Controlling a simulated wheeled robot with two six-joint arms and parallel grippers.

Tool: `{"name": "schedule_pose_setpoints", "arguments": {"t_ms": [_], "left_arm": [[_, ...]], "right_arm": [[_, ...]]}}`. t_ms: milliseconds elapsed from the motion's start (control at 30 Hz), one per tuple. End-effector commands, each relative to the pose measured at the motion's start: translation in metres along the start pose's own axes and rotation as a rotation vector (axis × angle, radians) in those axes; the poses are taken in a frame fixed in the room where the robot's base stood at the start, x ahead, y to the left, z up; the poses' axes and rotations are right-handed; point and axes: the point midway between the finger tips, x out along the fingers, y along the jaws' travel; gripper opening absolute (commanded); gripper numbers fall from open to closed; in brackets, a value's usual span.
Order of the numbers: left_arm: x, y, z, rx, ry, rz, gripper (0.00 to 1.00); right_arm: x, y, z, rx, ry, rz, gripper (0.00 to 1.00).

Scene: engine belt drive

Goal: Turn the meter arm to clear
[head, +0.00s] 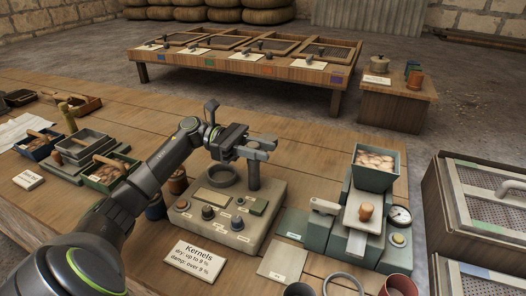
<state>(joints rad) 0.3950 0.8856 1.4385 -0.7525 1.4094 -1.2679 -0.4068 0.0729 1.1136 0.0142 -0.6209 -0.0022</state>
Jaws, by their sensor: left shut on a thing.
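The meter (228,215) is a beige box on the bench with dark knobs, a pale display panel and small labels. A dark grey ring (222,176) sits on its top. A dark upright post (253,175) rises from its back right, and I take it to belong to the meter arm. My left gripper (262,146) is over the post, its jaws shut at the post's top end. The jaws hide where they meet it, so the exact grip is hard to see. My right gripper is out of view.
A card reading "Kernels" (195,258) lies in front of the meter. A green-grey device with a hopper (374,178) of nuts and a round gauge (399,216) stands to the right. Trays (110,171) stand at left. A low table (240,66) is behind.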

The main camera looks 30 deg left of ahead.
Motion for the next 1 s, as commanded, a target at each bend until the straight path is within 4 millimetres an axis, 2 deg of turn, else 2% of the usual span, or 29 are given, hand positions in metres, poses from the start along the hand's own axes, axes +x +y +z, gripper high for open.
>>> {"name": "schedule_pose_setpoints", "arguments": {"t_ms": [233,267,433,767,867,1000], "left_arm": [[0.0,0.0,0.001,0.001,-0.001,-0.001,0.0],[0.0,0.0,0.001,0.002,-0.001,-0.001,0.29],[0.0,0.0,0.001,0.001,-0.001,-0.001,0.49],[-0.003,0.0,0.0,0.0,0.0,0.0,0.49],[-0.013,0.0,-0.001,-0.002,0.001,0.001,0.49],[-0.039,0.001,-0.002,-0.002,0.003,0.004,0.49]], "right_arm": [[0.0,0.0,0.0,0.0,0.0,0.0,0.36],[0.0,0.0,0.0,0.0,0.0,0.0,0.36],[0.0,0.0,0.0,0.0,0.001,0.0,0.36],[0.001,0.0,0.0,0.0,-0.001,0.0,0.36],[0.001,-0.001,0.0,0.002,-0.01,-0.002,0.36],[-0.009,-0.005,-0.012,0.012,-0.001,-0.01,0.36]]}}
